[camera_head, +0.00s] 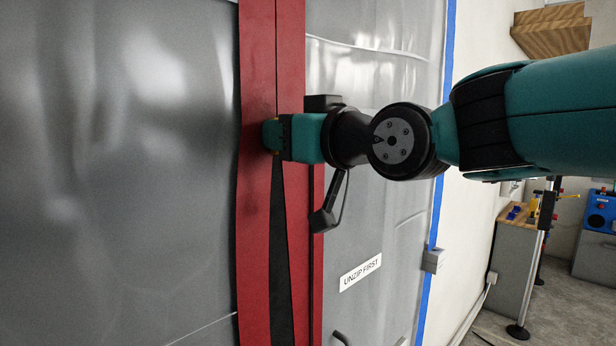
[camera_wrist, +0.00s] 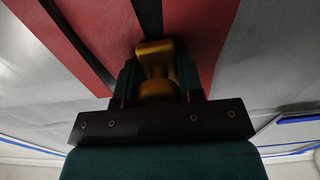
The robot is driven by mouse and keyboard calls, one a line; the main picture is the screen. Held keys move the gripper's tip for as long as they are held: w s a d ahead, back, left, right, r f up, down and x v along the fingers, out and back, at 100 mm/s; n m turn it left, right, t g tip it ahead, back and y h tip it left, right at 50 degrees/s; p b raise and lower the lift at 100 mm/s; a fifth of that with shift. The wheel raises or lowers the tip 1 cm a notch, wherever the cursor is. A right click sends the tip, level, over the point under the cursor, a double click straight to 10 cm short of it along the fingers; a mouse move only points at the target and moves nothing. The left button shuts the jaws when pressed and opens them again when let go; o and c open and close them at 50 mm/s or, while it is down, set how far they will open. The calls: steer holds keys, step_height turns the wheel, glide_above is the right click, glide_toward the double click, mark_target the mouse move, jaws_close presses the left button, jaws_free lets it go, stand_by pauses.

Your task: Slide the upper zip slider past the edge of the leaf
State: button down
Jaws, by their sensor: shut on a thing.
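My gripper (camera_head: 272,135) reaches in from the right to the red zip strips (camera_head: 257,60), which run upright between grey plastic sheets. In the wrist view, my gripper (camera_wrist: 158,84) is shut on a brass-coloured zip slider (camera_wrist: 155,48), held between its two dark green fingers and lying against the red strip (camera_wrist: 185,25). In the head view my fingers mostly hide the slider. Below my gripper the strips part around a narrow dark wedge (camera_head: 281,290); above it they meet at a thin dark line. I cannot tell where the leaf's edge lies.
A white label (camera_head: 361,272) reading "UNZIP FIRST" is on the right grey panel (camera_head: 375,230), with a dark handle (camera_head: 340,338) below. Blue tape (camera_head: 438,200) borders that panel. A workbench (camera_head: 515,250) and a tripod stand (camera_head: 540,260) are at far right.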

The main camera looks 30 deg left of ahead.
step_height(320, 180, up, 7)
steer(key=shift+r+p, duration=0.1)
steer(key=shift+p, duration=1)
steer(key=c, duration=0.8)
jaws_free()
steer(key=shift+o, duration=0.2)
steer(key=b+v, duration=0.8)
steer(key=v, duration=0.9)
steer(key=shift+d+b, duration=0.2)
steer(key=shift+b, duration=0.1)
steer(key=shift+s, duration=0.1)
